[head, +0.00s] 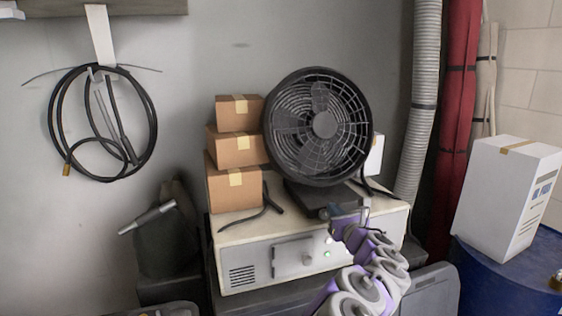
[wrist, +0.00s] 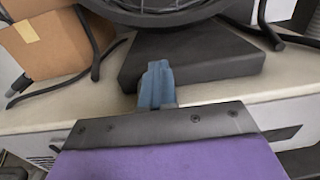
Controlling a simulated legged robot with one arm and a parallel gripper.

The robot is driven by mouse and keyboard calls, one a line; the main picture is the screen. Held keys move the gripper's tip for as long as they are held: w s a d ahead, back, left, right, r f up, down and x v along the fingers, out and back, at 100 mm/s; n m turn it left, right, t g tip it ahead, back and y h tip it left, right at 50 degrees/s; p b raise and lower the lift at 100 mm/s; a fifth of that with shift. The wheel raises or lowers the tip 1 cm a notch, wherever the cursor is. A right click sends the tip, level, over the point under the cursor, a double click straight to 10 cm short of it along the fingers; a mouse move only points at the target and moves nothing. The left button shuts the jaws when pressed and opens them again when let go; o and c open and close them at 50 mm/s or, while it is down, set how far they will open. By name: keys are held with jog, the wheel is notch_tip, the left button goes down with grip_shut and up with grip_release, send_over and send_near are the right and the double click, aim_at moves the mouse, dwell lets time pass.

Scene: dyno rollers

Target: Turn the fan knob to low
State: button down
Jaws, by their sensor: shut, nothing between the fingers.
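The black round fan (head: 321,124) stands on a dark base (head: 318,199) on top of a cream cabinet (head: 232,232). A small round knob (head: 307,259) shows on the cabinet's front panel, next to a green light (head: 327,254); its setting is too small to read. I cannot tell whether it is the fan knob. My gripper (head: 335,226) is at the cabinet's front top edge, in front of the fan base, with its fingers shut and empty. In the wrist view, the blue fingertips (wrist: 157,80) overlap the fan base (wrist: 190,62); contact cannot be told. No knob shows there.
Several cardboard boxes (head: 234,188) are stacked left of the fan, with a black cable (head: 250,217) before them. A white box (head: 507,190) sits on a blue drum (head: 500,275) at right. A grey hose (head: 418,110) and red wrapped column (head: 457,120) stand behind.

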jog(key=v, duration=0.6)
jog(key=shift+d, duration=0.15)
dwell(0.5)
jog(key=shift+s, duration=0.1)
